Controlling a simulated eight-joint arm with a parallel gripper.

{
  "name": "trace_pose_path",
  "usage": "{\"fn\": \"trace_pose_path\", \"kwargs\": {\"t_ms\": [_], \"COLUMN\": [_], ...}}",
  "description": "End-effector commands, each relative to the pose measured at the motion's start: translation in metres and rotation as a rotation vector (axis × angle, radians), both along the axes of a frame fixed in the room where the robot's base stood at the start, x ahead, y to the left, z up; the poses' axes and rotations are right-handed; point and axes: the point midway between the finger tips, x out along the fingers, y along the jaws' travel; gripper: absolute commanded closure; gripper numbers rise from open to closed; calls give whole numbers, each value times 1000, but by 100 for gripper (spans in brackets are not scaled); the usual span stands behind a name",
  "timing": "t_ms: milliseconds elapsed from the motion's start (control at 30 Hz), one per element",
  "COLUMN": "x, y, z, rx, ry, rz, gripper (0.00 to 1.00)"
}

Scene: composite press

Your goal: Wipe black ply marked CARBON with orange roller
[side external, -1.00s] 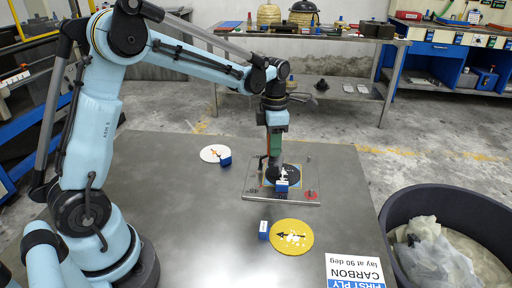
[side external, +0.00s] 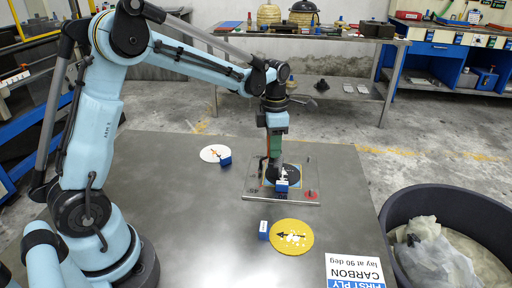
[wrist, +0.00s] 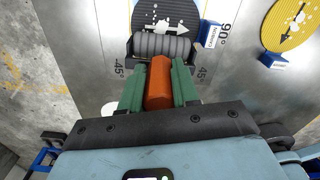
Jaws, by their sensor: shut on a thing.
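My gripper (wrist: 159,88) is shut on the orange handle (wrist: 158,85) of the roller, its green fingers on either side. The roller's grey ribbed head (wrist: 162,46) is at the near edge of the black ply (wrist: 165,15) in the wrist view; whether it touches cannot be told. The black ply, also in the side view (side external: 290,172), is round, with a white arrow and white specks. A blue tag (wrist: 209,33) is beside it; its lettering is too small to read. The ply lies on a clear plate (side external: 312,180) with angle marks. A card (side external: 353,270) reads FIRST PLY CARBON.
A yellow ply (side external: 291,237) with white specks lies nearer the camera, beside a blue block (side external: 264,230). A white ply (side external: 210,153) with another blue block (side external: 225,160) lies at the back left. A black bin (side external: 395,215) holding crumpled film stands right of the metal table (side external: 190,220).

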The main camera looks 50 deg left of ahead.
Motion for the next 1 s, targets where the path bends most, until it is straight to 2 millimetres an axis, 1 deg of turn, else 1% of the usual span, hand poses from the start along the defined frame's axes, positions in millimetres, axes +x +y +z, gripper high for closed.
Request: {"fn": "trace_pose_path", "kwargs": {"t_ms": [667, 1000], "x": [0, 13], "y": [0, -13], "z": [-8, -6], "rx": [0, 0], "ry": [0, 0], "rz": [0, -1], "gripper": [100, 100]}}
